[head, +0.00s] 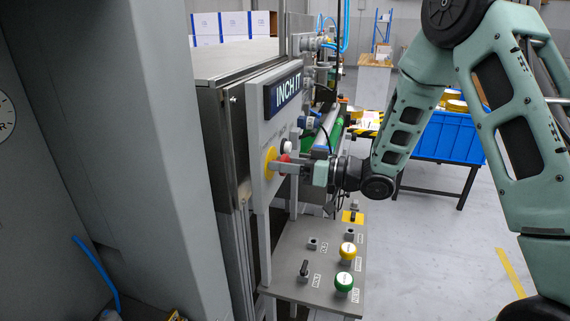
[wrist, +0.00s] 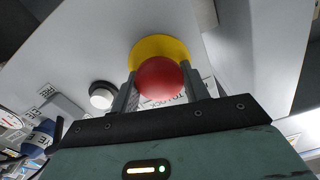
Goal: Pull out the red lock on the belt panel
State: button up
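The red lock (wrist: 162,78) is a round red knob on a yellow disc (wrist: 152,46), on the grey belt panel (wrist: 70,55) under the "INCH IT" display (head: 287,91). In the head view the yellow disc (head: 269,163) shows, and only a little of the red knob (head: 285,158) beside my fingers. My gripper (wrist: 160,84) points at the panel, one finger on each side of the knob. In the wrist view the knob fills the gap between the fingers, and both appear to touch its sides. Its stem is hidden.
A white button (wrist: 102,94) is on the panel beside the lock. Below is a grey console (head: 290,262) with a yellow button (head: 347,250), a green button (head: 344,281) and switches. A blue crate (head: 452,137) stands behind my arm. Floor at right is clear.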

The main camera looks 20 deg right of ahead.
jog(key=shift+v, duration=0.95)
jog(key=o, duration=1.4)
jog(key=shift+d, duration=0.1)
jog(key=shift+s+d, duration=0.1)
jog(key=b+v, duration=0.3)
jog(key=v, duration=1.4)
jog(key=shift+b, duration=0.35)
jog(key=shift+s, duration=0.1)
